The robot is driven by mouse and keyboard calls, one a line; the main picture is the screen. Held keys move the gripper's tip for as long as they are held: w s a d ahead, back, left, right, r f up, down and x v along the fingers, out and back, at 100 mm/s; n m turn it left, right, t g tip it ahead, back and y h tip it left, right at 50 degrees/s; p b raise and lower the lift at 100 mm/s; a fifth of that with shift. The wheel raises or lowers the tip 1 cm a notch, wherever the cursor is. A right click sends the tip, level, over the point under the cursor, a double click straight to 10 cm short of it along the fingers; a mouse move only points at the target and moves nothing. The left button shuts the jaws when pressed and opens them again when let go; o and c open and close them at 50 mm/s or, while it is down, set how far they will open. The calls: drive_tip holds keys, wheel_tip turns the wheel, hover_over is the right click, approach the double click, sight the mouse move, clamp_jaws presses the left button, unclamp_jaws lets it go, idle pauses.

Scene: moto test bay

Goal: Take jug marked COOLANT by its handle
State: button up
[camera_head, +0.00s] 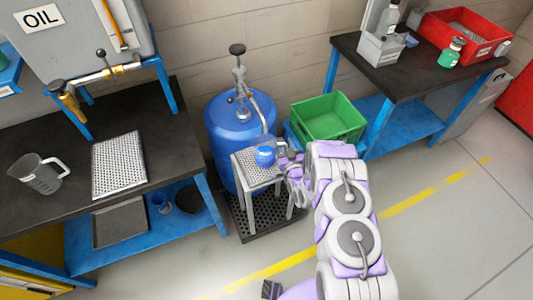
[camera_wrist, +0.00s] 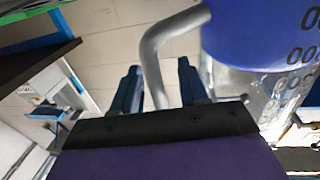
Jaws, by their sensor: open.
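A small clear jug with blue in it (camera_head: 265,157) stands on a perforated metal stand (camera_head: 245,160) in front of the blue drum. No COOLANT marking can be read on it. My gripper (camera_head: 288,160) is at the jug's right side. In the wrist view, my gripper's two dark fingers (camera_wrist: 160,88) are apart. A grey curved handle (camera_wrist: 152,55) passes between them, apparently without being pinched. The jug's blue and clear body (camera_wrist: 255,35) fills the upper right of that view. Whether either finger touches the handle cannot be told.
The blue drum (camera_head: 225,125) with a pump stands close behind the stand. A green crate (camera_head: 327,118) is behind my arm. The left bench holds a measuring jug (camera_head: 42,178) and a perforated tray (camera_head: 118,164). A red bin (camera_head: 465,38) is at the upper right. Floor at right is clear.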

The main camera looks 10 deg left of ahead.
clamp_jaws()
drive_tip(key=shift+r, duration=0.15)
idle(0.7)
